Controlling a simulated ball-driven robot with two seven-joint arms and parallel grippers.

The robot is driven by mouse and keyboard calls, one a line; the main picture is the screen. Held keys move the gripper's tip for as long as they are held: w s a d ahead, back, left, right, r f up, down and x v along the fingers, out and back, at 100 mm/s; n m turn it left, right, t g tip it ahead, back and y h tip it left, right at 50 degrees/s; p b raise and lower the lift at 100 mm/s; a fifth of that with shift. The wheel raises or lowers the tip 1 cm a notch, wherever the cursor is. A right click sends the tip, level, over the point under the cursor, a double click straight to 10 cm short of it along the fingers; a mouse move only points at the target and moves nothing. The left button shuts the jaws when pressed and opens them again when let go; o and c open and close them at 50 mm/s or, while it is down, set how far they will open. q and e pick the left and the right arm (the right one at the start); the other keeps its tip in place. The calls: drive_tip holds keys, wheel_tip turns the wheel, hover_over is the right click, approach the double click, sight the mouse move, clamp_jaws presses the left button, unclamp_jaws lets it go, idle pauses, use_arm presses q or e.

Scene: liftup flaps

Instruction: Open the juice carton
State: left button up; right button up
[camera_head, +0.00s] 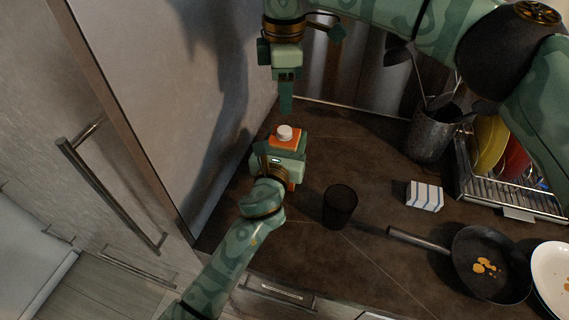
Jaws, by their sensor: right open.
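The juice carton (288,131) is orange with a white cap (285,132) on top. It stands upright on the dark countertop, near the wall panel. My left gripper (281,157) comes from below and is closed around the sides of the carton, covering much of its body. A little orange shows below the hand. My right gripper (286,104) points downward just above and behind the cap, apart from it and empty. It is seen edge-on, so its fingers overlap in this view.
A dark cup (340,206) stands right of the carton, with a striped box (424,196) farther right. A frying pan (487,264), white plate (552,273), utensil holder (433,132) and dish rack (509,190) fill the right side. A door handle (108,195) juts out at left.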

sight(284, 130)
use_arm(q)
clamp_jaws()
use_arm(e)
drive_tip(key=shift+f, duration=0.2)
drive_tip(key=shift+s+a+f+m, duration=0.1)
drive_tip(key=shift+a+m, duration=0.1)
drive_tip(key=shift+m, duration=0.1)
drive_tip(key=m, duration=0.5)
drive_tip(key=shift+d+r+m, duration=0.1)
drive_tip(key=shift+r+m, duration=0.1)
drive_tip(key=shift+m, duration=0.1)
drive_tip(key=shift+r+m, duration=0.1)
drive_tip(key=shift+m, duration=0.7)
drive_tip(key=shift+d+m, duration=0.1)
drive_tip(key=shift+m, duration=0.3)
drive_tip(key=shift+f, duration=0.55)
wheel_tip(284, 130, down, 7)
